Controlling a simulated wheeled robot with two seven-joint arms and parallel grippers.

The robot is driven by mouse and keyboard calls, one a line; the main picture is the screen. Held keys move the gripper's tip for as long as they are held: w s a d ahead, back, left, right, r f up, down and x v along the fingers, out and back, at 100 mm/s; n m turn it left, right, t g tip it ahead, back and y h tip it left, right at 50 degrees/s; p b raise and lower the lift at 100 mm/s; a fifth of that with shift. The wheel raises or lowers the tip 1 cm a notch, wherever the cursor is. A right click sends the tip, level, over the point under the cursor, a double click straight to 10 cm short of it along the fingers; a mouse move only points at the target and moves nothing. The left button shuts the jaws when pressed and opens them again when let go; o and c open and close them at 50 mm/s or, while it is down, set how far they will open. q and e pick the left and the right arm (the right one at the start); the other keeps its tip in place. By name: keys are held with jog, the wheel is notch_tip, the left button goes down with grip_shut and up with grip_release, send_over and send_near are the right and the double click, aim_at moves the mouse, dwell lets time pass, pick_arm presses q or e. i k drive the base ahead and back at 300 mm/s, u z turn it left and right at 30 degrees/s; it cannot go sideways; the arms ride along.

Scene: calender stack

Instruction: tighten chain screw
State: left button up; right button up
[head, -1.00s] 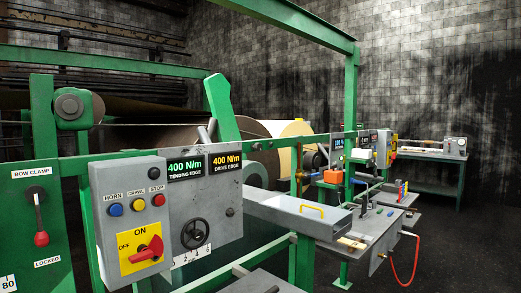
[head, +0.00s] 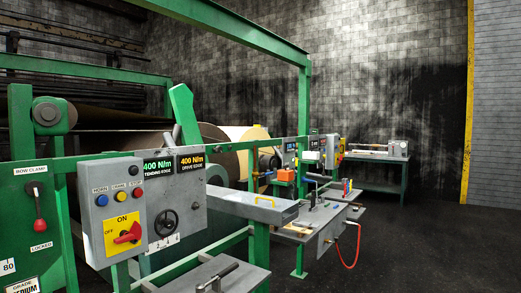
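Neither of my grippers shows in the head view. I cannot make out a chain or a chain screw in this view. The green machine frame (head: 228,165) fills the left and middle. It carries a grey control box (head: 112,215) with a red rotary switch (head: 128,234) on a yellow plate. A grey panel beside it has a black handwheel (head: 166,222) and two 400 N/m displays (head: 158,165). A bow clamp lever with a red knob (head: 40,226) hangs on the green panel at the left.
A grey work table (head: 318,232) with small tools and a red hose (head: 346,255) stands right of the frame. A green bench (head: 385,172) with a grey machine is farther back. Dark floor (head: 440,240) at the right is clear.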

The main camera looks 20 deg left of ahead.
aim_at(219, 149)
jog(key=z, duration=0.4)
jog(key=i, duration=1.65)
jog(key=u, duration=0.8)
jog(key=i, duration=1.1)
jog(key=u, duration=1.2)
